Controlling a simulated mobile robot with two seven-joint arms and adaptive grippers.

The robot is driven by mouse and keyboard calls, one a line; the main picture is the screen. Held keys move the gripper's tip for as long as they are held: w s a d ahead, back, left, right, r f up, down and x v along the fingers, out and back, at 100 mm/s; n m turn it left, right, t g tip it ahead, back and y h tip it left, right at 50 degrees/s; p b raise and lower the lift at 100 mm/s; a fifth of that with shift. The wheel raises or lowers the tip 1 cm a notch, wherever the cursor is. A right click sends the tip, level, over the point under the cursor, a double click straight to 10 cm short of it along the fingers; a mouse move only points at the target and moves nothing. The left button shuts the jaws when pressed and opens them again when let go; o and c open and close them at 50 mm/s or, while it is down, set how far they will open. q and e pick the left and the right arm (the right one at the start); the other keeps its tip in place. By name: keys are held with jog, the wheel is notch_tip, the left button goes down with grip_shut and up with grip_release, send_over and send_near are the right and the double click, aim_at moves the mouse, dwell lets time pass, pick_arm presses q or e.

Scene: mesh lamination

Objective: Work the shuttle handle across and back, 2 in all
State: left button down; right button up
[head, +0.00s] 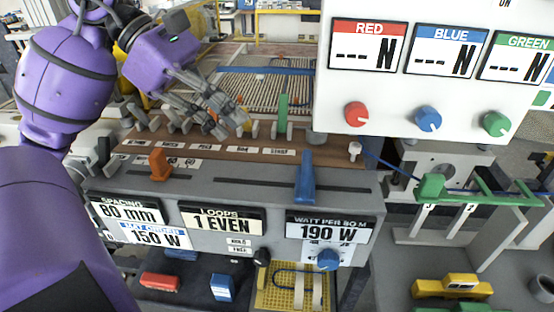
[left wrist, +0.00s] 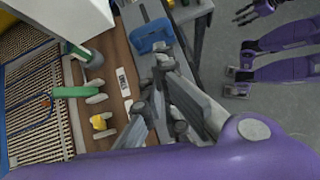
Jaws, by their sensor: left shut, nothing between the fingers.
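A blue upright handle (head: 306,178), which looks like the shuttle handle, stands in a long dark slot on the grey console top. It also shows in the left wrist view (left wrist: 150,36), ahead of the fingers. My left gripper (head: 230,126) is shut and empty above the brown lever strip, left of and behind the blue handle and apart from it. Its fingers fill the middle of the left wrist view (left wrist: 160,95). A small dark gripper (left wrist: 254,12), seemingly my right one, shows at the top right there; its finger state is unclear.
An orange handle (head: 159,165) stands left on the console. A green lever (head: 283,114) and several smaller levers line the brown strip (head: 325,155) near the fingers. A white panel (head: 420,130) with coloured knobs rises at right. The wire mesh bed (head: 265,92) lies behind.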

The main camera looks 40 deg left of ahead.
aim_at(306, 173)
pick_arm(q)
jog(key=d+f, duration=0.1)
jog(key=f, duration=0.1)
jog(key=w+d+f+n, duration=0.1)
jog(key=f, duration=0.2)
jog(key=w+d+f+n+t, duration=0.1)
jog(key=f, duration=0.1)
jog(key=shift+w+d+f+p, duration=0.1)
jog(key=shift+d+f+p, duration=0.05)
jog(key=shift+d+p, duration=0.2)
jog(key=shift+w+d+f, duration=0.15)
jog(key=shift+w+d, duration=0.5)
jog(key=shift+d, duration=0.35)
jog(key=shift+w+d+f+p, duration=0.2)
jog(key=shift+w+d+p, duration=0.15)
jog(key=shift+d, duration=0.15)
